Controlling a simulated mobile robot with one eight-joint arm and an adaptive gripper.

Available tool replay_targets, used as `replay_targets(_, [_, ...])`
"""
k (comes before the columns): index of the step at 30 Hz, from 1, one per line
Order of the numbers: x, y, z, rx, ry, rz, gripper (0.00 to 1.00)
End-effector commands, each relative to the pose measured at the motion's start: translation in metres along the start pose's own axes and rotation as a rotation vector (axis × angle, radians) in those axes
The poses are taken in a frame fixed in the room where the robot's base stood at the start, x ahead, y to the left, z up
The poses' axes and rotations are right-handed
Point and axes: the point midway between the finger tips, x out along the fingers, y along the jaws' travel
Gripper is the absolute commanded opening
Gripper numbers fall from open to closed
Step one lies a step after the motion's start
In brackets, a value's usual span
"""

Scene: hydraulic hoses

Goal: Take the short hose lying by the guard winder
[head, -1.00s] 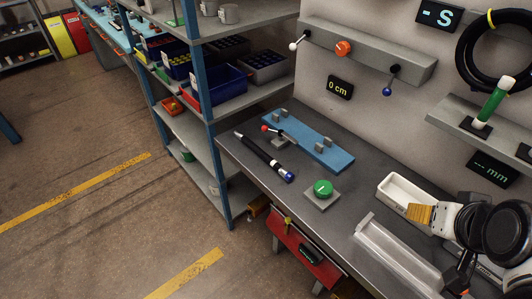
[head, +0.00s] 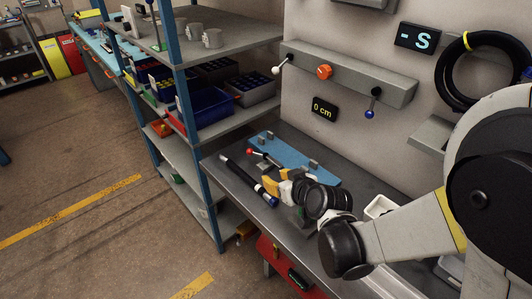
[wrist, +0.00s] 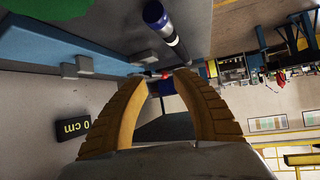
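The short black hose (head: 246,179) lies on the grey bench, with a pale band and a blue end cap nearest me. It lies beside the blue plate (head: 285,150), which carries grey blocks and a red-knobbed lever (head: 250,152); I take this plate to be the guard winder. My gripper (head: 271,181) is over the bench close to the hose's blue-capped end. In the wrist view its yellow fingers (wrist: 162,82) are apart with nothing held between them. The hose (wrist: 171,38) shows beyond the fingertips there, its blue end at the top. Contact is not visible.
A green button (wrist: 60,8) is mostly hidden behind my gripper in the head view. A white tray (head: 379,207) is partly behind my arm. A rail with knobs (head: 350,78) is on the wall above. Shelves with bins (head: 205,112) stand left of the bench.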

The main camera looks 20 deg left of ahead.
Motion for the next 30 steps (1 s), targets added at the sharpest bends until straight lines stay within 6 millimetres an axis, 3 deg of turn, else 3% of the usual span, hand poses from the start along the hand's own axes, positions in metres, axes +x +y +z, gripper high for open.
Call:
replay_targets(3, [0.024,-0.023,0.009,-0.03,0.029,-0.037,0.33])
replay_targets(7, [0.035,-0.036,0.015,-0.045,0.045,-0.057,0.33])
replay_targets(11, [0.045,-0.039,0.017,-0.05,0.049,-0.062,0.33])
replay_targets(18, [0.083,-0.041,0.016,-0.05,0.049,-0.061,0.33])
replay_targets(26, [0.108,-0.043,0.015,-0.05,0.049,-0.06,0.33])
replay_targets(30, [0.131,-0.046,0.014,-0.049,0.048,-0.061,0.33])
